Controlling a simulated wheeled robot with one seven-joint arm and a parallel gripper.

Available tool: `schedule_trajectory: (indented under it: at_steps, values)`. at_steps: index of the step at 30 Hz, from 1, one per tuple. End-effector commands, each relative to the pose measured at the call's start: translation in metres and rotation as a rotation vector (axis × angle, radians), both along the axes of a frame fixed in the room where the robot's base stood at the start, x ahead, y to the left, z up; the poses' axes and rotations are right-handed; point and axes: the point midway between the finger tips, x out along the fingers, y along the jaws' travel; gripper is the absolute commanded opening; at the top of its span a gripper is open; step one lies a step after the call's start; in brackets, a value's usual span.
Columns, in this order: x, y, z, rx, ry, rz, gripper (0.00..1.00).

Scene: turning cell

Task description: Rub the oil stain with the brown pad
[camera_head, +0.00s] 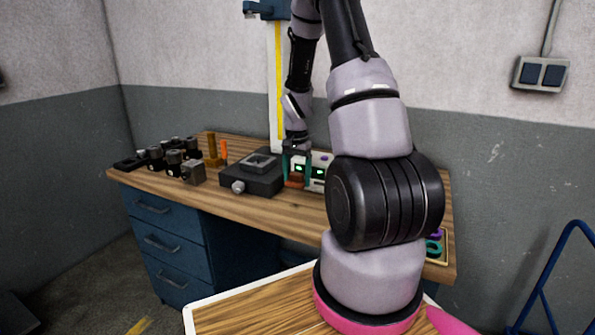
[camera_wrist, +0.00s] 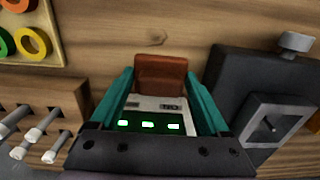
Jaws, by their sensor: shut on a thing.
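My gripper (camera_head: 296,168) is over the wooden bench (camera_head: 243,207), between a dark vise-like block and a small display unit. Its two teal fingers are shut on the brown pad (camera_head: 294,183). In the wrist view the pad (camera_wrist: 160,72) sits between the fingertips of my gripper (camera_wrist: 161,80), its far end over the wood. I cannot tell whether the pad touches the bench top. I cannot make out a clear oil stain; a faint dark mark in the wood (camera_wrist: 155,39) lies beyond the pad in the wrist view and may be only grain.
The display unit (camera_head: 319,173) with green digits stands close beside my gripper. The dark block (camera_head: 262,183) with a knob is on its other side. Several tool holders (camera_head: 172,158) and an orange cylinder (camera_head: 224,150) stand left. A tray with coloured rings (camera_head: 445,246) is at right.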

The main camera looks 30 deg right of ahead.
Motion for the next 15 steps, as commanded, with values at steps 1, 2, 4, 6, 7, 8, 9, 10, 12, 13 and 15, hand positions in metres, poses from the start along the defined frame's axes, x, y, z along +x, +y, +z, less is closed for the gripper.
schedule_trajectory:
  at_steps: [1,2,4,6,7,8,9,10,12,13,15]
  values:
    - [0.001,0.000,0.005,-0.001,-0.002,0.000,0.00]
    - [0.001,0.000,0.008,0.000,-0.001,0.000,0.00]
    - [0.001,0.000,0.014,-0.001,-0.002,0.001,0.00]
    - [0.001,0.000,0.019,-0.001,-0.001,0.001,0.00]
    - [0.001,0.000,0.020,-0.001,-0.001,0.001,0.00]
    - [0.001,0.000,0.021,-0.001,-0.001,0.001,0.00]
    - [0.001,0.001,0.022,-0.001,-0.001,0.001,0.00]
    - [0.001,0.000,0.023,0.000,0.000,0.001,0.00]
    - [0.001,0.000,0.023,-0.001,0.001,0.000,0.00]
    - [0.001,0.000,0.023,-0.001,0.001,0.000,0.00]
    - [0.001,0.000,0.023,-0.001,0.001,0.000,0.00]
